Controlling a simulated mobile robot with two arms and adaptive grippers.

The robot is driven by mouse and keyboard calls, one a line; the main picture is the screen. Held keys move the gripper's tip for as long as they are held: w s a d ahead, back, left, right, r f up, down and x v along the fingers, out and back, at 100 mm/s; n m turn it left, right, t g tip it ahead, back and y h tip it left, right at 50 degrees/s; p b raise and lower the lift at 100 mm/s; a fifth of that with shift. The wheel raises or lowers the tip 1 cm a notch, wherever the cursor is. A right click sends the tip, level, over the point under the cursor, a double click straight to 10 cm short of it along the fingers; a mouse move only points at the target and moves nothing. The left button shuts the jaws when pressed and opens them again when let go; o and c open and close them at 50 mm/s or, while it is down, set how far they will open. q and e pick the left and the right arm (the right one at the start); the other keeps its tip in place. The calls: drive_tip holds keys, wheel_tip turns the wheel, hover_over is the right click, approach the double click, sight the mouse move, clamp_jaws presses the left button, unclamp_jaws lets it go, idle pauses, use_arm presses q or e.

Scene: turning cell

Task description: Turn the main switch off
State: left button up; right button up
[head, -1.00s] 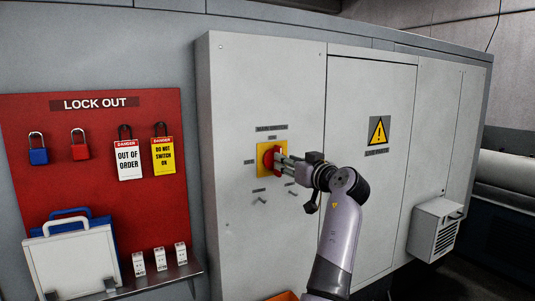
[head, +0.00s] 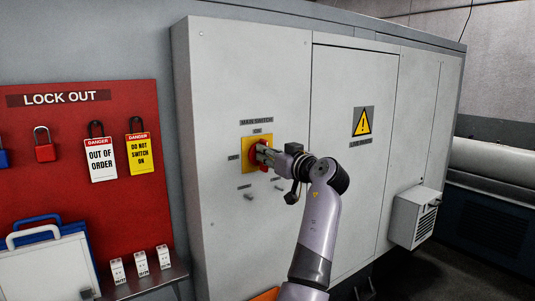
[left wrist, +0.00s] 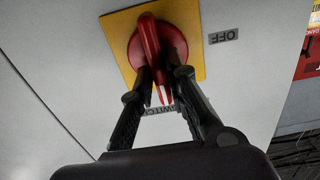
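The main switch is a red rotary knob with a bar handle on a yellow plate (head: 249,166), set in the grey cabinet door. Its red handle (left wrist: 148,40) shows in the left wrist view, standing close to upright in that picture and slightly tilted. An upside-down OFF label (left wrist: 223,36) is beside the plate there. My left gripper (head: 264,154) is at the knob, and its fingers (left wrist: 160,74) lie on both sides of the handle, seemingly closed against it. The fingers hide part of the knob in the head view. My right gripper is not in view.
Small key-like parts (head: 249,196) stick out below the switch. A red lockout board (head: 105,215) with padlocks and danger tags hangs at the left, with a shelf (head: 150,279) below. A vented box (head: 414,217) juts from the cabinet at the right.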

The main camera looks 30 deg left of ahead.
use_arm(q)
drive_tip(key=shift+c, duration=1.2)
clamp_jaws()
drive_tip(key=shift+s+a+f+n+b, duration=0.1)
drive_tip(key=shift+s+f+n+b, duration=0.15)
drive_tip(key=shift+n+b, duration=2.4)
drive_tip(key=shift+s+a+f+n+b, duration=0.1)
drive_tip(key=shift+s+f+n+b, duration=0.1)
drive_tip(key=shift+n+b, duration=2.45)
drive_tip(key=shift+s+a+f+n+b, duration=0.2)
drive_tip(key=shift+n+b, duration=1.35)
drive_tip(key=shift+n, duration=2.15)
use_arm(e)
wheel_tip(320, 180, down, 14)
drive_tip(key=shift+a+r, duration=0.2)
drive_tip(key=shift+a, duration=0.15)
use_arm(q)
drive_tip(key=shift+d+f, duration=0.1)
drive_tip(key=shift+d, duration=0.05)
